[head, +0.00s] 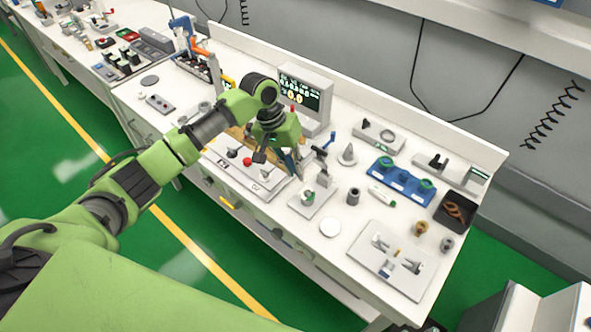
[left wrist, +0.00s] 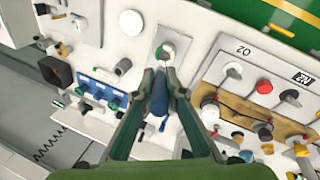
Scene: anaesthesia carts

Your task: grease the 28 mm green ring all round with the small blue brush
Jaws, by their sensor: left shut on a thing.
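My left gripper (head: 277,160) is shut on a slim blue thing that appears to be the small blue brush (left wrist: 160,97). Its handle lies between the two fingers (left wrist: 161,84) in the left wrist view; its bristles are hard to make out. A white plate (head: 300,210) carries a small post with a green ring (head: 308,197). In the left wrist view the green ring (left wrist: 165,50) lies just beyond the fingertips, apart from them in the picture. In the head view the gripper is to the left of and behind this plate. The ring's size cannot be read. My right gripper is not in view.
A blue rack (head: 402,187) with several green-topped parts stands to the right. A white tray (head: 365,262) with metal parts lies at the front right. A display box (head: 307,88) stands behind my gripper. A white disc (head: 330,227) lies near the front edge.

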